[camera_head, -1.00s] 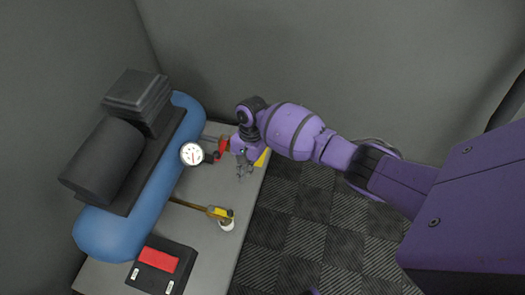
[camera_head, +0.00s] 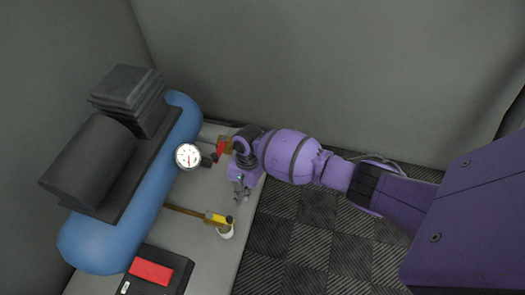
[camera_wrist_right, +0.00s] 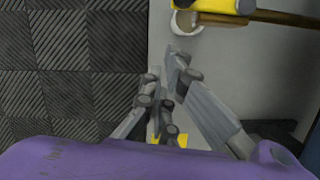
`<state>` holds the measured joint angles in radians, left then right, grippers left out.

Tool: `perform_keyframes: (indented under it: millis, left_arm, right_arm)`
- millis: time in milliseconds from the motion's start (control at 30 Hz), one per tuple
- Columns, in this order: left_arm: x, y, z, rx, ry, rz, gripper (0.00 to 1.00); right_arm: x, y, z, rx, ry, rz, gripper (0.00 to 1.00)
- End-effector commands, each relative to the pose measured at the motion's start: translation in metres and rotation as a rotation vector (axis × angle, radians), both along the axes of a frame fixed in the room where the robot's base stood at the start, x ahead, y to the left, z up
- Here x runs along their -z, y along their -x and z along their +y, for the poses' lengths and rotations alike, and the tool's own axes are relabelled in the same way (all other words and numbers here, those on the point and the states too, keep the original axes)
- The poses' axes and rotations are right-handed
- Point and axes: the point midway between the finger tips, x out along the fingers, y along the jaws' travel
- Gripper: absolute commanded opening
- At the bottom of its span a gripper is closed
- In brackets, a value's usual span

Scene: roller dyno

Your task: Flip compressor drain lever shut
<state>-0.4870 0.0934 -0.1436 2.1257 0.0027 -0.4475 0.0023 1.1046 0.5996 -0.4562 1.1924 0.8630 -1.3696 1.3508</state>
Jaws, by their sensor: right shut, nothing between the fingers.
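The compressor's blue tank (camera_head: 105,235) lies along the left of the bench. A brass pipe (camera_head: 182,209) runs out from it to a fitting with a yellow lever (camera_head: 217,218), which I take as the drain lever. A white cup (camera_head: 226,232) stands under the pipe's end. My right gripper (camera_head: 240,194) is shut and empty, above the bench edge, a little behind the yellow lever and apart from it. In the wrist view, the yellow lever (camera_wrist_right: 222,12) and cup (camera_wrist_right: 184,22) are at the top, beyond my fingertips (camera_wrist_right: 166,85). My left gripper is out of view.
A pressure gauge (camera_head: 188,156) and a red handle (camera_head: 219,149) stand behind the drain pipe, close to my right wrist. A black box with a red top (camera_head: 150,272) sits at the bench front. Grey walls enclose the back and left.

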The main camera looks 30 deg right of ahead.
Motion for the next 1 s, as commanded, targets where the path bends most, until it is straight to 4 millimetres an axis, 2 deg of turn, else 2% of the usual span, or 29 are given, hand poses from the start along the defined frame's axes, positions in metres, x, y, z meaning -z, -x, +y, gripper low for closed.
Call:
perform_keyframes:
  millis: [33, 100, 300, 733, 1000]
  left_arm:
    - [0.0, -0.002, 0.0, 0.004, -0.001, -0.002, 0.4]
    - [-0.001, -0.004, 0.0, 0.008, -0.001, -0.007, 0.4]
    - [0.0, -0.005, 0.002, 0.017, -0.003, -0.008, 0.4]
    - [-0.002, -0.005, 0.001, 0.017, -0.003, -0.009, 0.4]
    - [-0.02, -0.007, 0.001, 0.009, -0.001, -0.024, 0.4]
  right_arm:
    - [-0.003, 0.004, 0.01, -0.008, -0.006, -0.005, 0.0]
    - [-0.004, 0.009, 0.017, -0.006, -0.005, -0.005, 0.0]
    - [-0.005, 0.017, 0.028, -0.004, -0.002, -0.005, 0.0]
    - [-0.007, 0.017, 0.029, 0.001, -0.003, -0.006, 0.0]
    - [-0.01, 0.021, 0.031, 0.044, -0.005, -0.007, 0.0]
